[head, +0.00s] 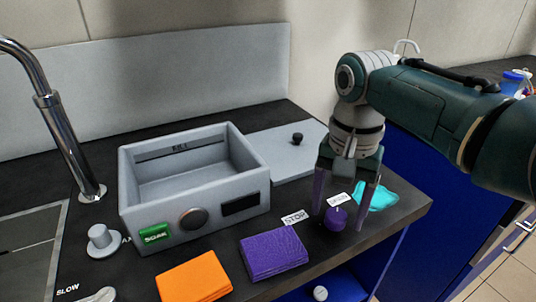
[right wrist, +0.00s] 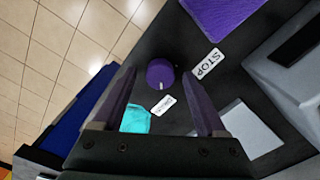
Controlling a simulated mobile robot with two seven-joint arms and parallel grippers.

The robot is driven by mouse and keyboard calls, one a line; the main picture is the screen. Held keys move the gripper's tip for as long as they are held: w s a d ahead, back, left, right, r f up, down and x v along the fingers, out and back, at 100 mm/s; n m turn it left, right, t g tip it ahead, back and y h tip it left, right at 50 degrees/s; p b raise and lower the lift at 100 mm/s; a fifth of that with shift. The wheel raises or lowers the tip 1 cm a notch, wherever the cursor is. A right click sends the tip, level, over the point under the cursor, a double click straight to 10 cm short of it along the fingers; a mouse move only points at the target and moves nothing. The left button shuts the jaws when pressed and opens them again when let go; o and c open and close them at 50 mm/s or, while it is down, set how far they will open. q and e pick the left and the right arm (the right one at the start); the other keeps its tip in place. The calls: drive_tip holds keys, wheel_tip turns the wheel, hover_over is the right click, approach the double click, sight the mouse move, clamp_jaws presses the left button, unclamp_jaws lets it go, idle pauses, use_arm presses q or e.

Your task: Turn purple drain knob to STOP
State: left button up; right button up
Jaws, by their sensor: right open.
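The purple knob (head: 336,219) sits on the dark counter near its front right corner. In the right wrist view, the knob (right wrist: 160,72) shows a white mark on the side facing the DRAIN label (right wrist: 162,105). The STOP label (head: 295,217) lies to the left of the knob in the head view, and it also shows in the right wrist view (right wrist: 209,63). My right gripper (head: 339,214) points down, open, with one finger on each side of the knob. In the right wrist view a gap shows around the knob. My left gripper is out of view.
A grey open box (head: 195,222) with a dark round dial stands to the left. Purple (head: 274,256) and orange (head: 196,278) folded cloths lie in front. A turquoise item (head: 377,195) lies close behind the right finger. A metal faucet (head: 62,140) stands at far left.

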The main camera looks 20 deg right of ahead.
clamp_jaws()
idle(0.4)
drive_tip(key=shift+r, duration=0.1)
drive_tip(key=n+p, duration=0.1)
drive_tip(key=n, duration=0.2)
drive_tip(key=shift+p, duration=0.4)
drive_tip(key=n+p, duration=0.1)
drive_tip(key=n, duration=0.3)
drive_tip(key=n+p, duration=0.1)
drive_tip(key=n, duration=0.9)
drive_tip(key=shift+a, duration=0.1)
drive_tip(key=shift+n, duration=0.4)
